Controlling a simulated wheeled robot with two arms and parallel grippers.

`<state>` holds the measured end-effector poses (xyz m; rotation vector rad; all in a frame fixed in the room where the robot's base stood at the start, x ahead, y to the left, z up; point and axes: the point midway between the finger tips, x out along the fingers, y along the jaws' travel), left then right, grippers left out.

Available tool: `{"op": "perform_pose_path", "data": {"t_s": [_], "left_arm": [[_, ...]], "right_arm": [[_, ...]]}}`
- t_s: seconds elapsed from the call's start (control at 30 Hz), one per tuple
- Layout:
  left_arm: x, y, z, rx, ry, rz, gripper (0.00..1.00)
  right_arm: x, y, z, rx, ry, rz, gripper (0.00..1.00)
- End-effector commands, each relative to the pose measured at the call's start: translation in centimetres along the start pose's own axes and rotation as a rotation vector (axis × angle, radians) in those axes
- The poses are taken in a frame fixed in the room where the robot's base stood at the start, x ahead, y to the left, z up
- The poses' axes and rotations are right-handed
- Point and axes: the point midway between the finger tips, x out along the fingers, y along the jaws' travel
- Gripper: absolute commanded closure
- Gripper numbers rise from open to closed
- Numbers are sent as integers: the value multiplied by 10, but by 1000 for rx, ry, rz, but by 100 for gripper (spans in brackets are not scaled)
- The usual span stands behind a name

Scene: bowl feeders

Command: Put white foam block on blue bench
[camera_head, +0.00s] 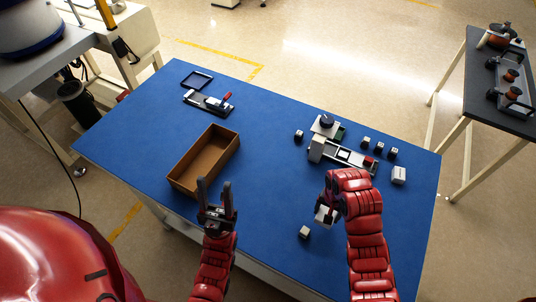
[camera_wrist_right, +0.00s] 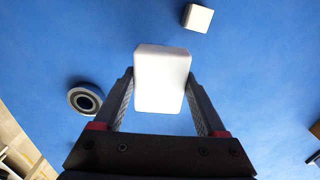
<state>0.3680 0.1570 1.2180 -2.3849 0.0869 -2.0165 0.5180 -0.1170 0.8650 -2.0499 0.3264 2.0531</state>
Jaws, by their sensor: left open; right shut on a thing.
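The white foam block (camera_wrist_right: 162,78) is between the fingers of my right gripper (camera_wrist_right: 163,105), which is shut on it. In the head view the block (camera_head: 322,214) shows partly below my right gripper (camera_head: 327,204), over the front right part of the blue bench (camera_head: 270,205). I cannot tell whether the block touches the bench. My left gripper (camera_head: 214,190) is open and empty, pointing up the picture near the front end of a brown box.
The open brown box (camera_head: 181,186) looks empty. A small pale cube (camera_head: 304,232) lies near the front; several small parts, a fixture (camera_head: 345,155) and a white block (camera_head: 399,174) stand at right. A clamp device (camera_head: 208,102) and black frame (camera_head: 196,80) are at back left.

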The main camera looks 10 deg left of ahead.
Motion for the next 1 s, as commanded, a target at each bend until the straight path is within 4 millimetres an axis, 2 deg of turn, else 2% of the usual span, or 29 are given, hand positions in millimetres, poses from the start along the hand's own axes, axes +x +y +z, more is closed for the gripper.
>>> {"op": "perform_pose_path", "data": {"t_s": [0.2, 0.37, 0.43, 0.7, 1.0], "left_arm": [[-34, 2, 6, 0, 0, 0, 50], [-63, 3, 11, 0, -1, 0, 50], [-47, 2, 8, 0, -1, 0, 50], [-37, 2, 6, 0, 0, 0, 50], [-30, 2, 5, 0, 0, 0, 50]], "right_arm": [[12, -57, -21, -6, 3, -7, 81], [18, -96, -36, -6, 3, -5, 81], [6, -106, -39, -4, -2, -1, 81], [11, -134, -51, -2, 0, -1, 81], [15, -143, -54, -2, -1, 0, 81]]}}
